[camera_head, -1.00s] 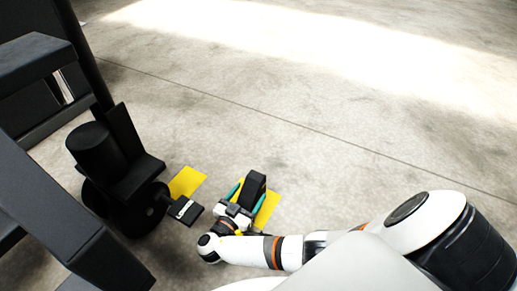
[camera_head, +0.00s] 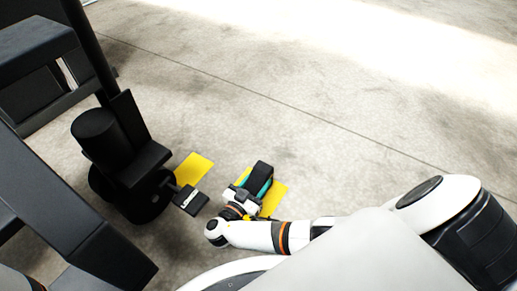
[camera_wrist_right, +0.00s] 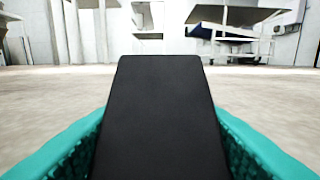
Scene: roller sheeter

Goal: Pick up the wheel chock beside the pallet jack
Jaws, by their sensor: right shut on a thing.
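The black wheel chock (camera_head: 261,171) is between the teal fingers of my right gripper (camera_head: 256,186), near the yellow floor marking (camera_head: 273,199). The right gripper is shut on it. In the right wrist view the chock (camera_wrist_right: 160,120) fills the middle as a dark sloping block, with a teal finger pad on each side. I cannot tell whether its underside touches the floor. The black pallet jack (camera_head: 125,160) stands to the left, with a small pedal-like part (camera_head: 190,199) sticking out towards the gripper. My left gripper is not in view.
Another yellow floor patch (camera_head: 194,168) lies between the pallet jack and the chock. Dark frame bars (camera_head: 60,200) fill the left side. The concrete floor (camera_head: 330,130) beyond and to the right is clear. Shelving (camera_wrist_right: 235,25) stands far back in the wrist view.

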